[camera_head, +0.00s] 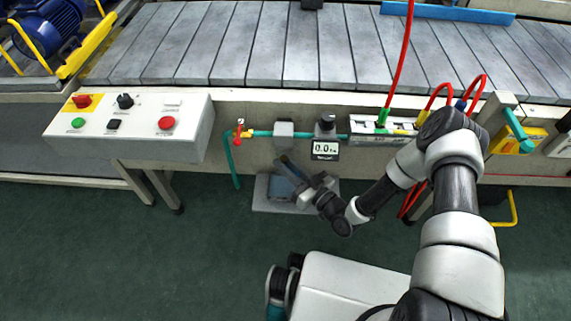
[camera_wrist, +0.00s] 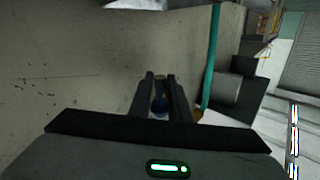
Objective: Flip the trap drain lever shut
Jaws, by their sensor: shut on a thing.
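My gripper (camera_wrist: 160,93) is shut on a small dark blue rounded piece (camera_wrist: 159,105), seen between the two fingers in the wrist view. By its place it appears to be the trap drain lever, but its ends are hidden by the fingers. In the head view my gripper (camera_head: 284,161) points up and left, just below the grey trap block (camera_head: 284,134) on the teal air line. The lever cannot be made out there, and its angle cannot be told.
A red-handled valve (camera_head: 240,130) and a regulator with a display (camera_head: 326,149) flank the block. A control box (camera_head: 130,125) stands left. A teal pipe (camera_wrist: 212,60) runs close right of my fingers. A grey tray (camera_head: 266,206) lies below.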

